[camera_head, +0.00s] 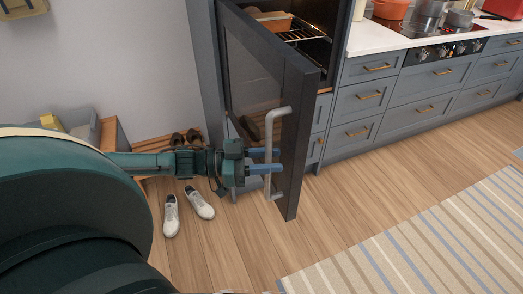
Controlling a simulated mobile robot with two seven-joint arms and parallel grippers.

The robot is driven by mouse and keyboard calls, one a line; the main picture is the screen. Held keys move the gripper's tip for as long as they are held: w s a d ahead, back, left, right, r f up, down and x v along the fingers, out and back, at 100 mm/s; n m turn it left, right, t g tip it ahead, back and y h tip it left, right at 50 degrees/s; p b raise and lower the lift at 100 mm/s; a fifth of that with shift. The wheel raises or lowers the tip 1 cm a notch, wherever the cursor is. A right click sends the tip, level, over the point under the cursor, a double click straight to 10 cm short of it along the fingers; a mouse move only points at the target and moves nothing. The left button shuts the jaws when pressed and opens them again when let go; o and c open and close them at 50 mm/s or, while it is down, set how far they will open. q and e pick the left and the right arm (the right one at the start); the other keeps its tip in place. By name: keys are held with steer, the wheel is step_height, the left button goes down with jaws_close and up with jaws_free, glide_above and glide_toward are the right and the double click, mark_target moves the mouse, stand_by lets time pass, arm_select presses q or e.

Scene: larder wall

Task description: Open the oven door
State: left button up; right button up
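The oven door (262,75) is a dark panel with a glass pane, swung well out from the oven (318,22). Its light grey bar handle (269,180) stands upright on the door near its free edge. My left gripper (267,161) is at the handle, its two blue fingers one above the other with a gap between them. The fingers reach across the bar, which crosses them about midway. I cannot tell whether they touch it. My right gripper is not in view.
A baking dish (272,19) and racks (303,32) show inside the oven. Grey drawers (375,100) and a hob (430,30) run to the right. White shoes (200,203) lie on the floor below my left arm. A striped rug (420,250) lies front right; the wood floor between is clear.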

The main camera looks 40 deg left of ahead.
arm_select(q)
steer(key=v, duration=1.3)
steer(key=shift+p, duration=0.3)
steer(key=d+f+n+g+y, duration=0.1)
steer(key=d+f+n+y, duration=0.1)
steer(key=d+f+y, duration=0.5)
steer(key=d+f+n+y, duration=0.15)
steer(key=d+f, duration=0.25)
steer(key=d, duration=0.6)
steer(key=s+a+r+n+g+y, duration=0.1)
steer(key=s+n+g+y, duration=0.5)
steer(key=s, duration=0.5)
steer(key=w+d+f+m+t+h, duration=0.2)
steer(key=w+d+f+t+h, duration=0.2)
steer(key=w+d+f+t, duration=0.1)
steer(key=shift+w+d+f+t, duration=0.3)
steer(key=shift+d+f+t, duration=0.15)
steer(key=shift+d+t, duration=0.2)
stand_by(0.7)
